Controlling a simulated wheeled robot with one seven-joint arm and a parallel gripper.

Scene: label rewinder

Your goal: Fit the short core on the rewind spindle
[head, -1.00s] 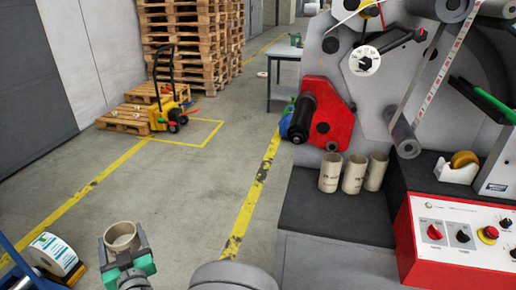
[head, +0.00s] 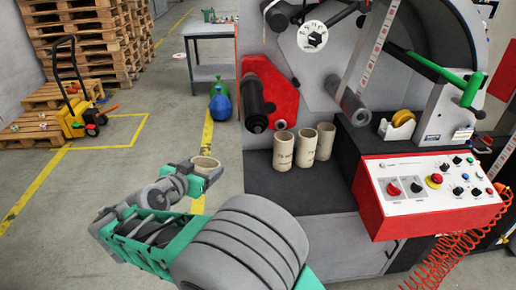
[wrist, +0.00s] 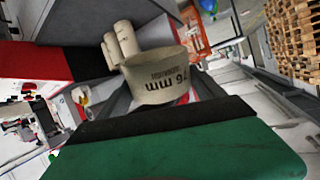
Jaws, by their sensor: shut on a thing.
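My gripper (head: 207,176) is shut on a short beige cardboard core (head: 205,163) and holds it over the floor, left of the machine's dark shelf. In the wrist view the same core (wrist: 158,80) sits between the fingers, with "76 mm" printed on its side, upside down in the picture. The black rewind spindle (head: 252,96) sticks out of the red plate on the machine's left front. It is bare and stands above and to the right of the held core, clearly apart from it.
Three taller cores (head: 306,148) stand on the dark shelf (head: 270,185) below and right of the spindle. The red-edged control panel (head: 432,190) is to the right. A small table (head: 208,74) and a pallet truck (head: 75,112) are behind.

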